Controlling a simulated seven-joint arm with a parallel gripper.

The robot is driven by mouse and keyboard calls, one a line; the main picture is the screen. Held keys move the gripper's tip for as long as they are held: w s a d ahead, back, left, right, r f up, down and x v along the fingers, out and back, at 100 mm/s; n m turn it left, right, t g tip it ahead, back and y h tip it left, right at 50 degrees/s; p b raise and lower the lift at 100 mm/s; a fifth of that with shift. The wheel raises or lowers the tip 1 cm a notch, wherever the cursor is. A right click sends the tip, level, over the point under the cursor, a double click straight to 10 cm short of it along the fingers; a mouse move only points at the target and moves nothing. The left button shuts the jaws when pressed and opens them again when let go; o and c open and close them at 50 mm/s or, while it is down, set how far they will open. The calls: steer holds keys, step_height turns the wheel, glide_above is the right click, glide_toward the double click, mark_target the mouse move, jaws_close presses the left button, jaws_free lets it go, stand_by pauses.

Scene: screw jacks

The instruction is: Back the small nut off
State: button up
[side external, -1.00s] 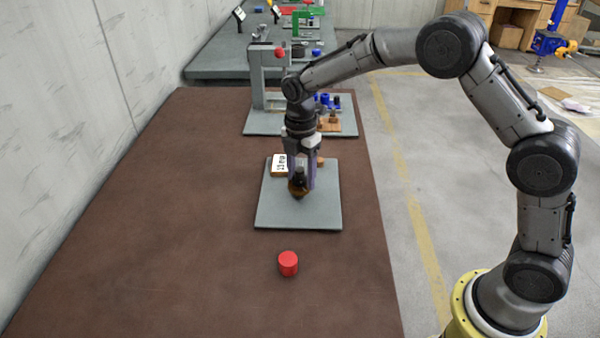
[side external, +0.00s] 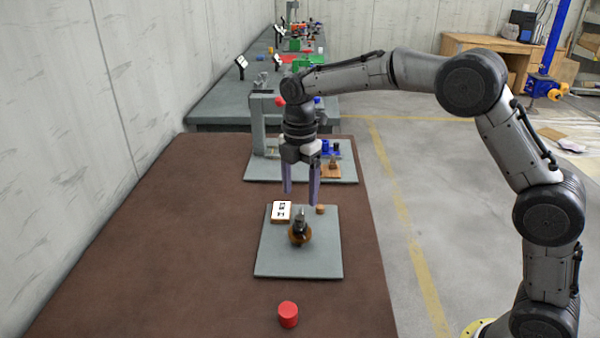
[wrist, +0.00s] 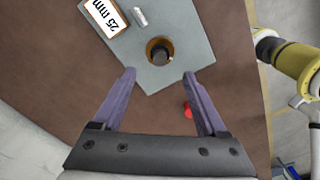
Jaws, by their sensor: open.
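The screw jack stands on a grey plate (side external: 275,262), with a round orange-brown body (side external: 300,238) and a dark top part (side external: 299,225). The wrist view shows the dark round top (wrist: 160,53) inside the orange-brown ring (wrist: 149,45). I cannot tell the small nut apart from the rest of this dark top. My gripper (side external: 300,197) is open and empty, pointing down, above and apart from the jack. In the wrist view my two purple fingers (wrist: 160,75) are spread wide, with the jack ahead of the gap between their tips.
A "25 mm" label block (side external: 282,211) and a small brown piece (side external: 320,209) are at the plate's back. A red cylinder (side external: 288,314) stands on the brown table (side external: 180,270) in front. Behind is a fixture plate (side external: 262,172) with blue parts. Table left of the plate is clear.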

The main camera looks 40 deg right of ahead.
steer(key=shift+r, duration=2.2)
steer(key=s+d+r+m+t, duration=0.1)
steer(key=s+d+r+t, duration=0.15)
steer(key=s+r, duration=0.6)
steer(key=s+d+r+m+t, duration=0.15)
steer(key=s+r+m, duration=0.25)
steer(key=s, duration=0.5)
steer(key=s+d+f+m+t, duration=0.1)
steer(key=s+f+m, duration=1)
steer(key=s+m, duration=0.3)
steer(key=shift+d+m+t, duration=0.3)
steer(key=shift+d+m, duration=0.05)
steer(key=shift+m, duration=0.05)
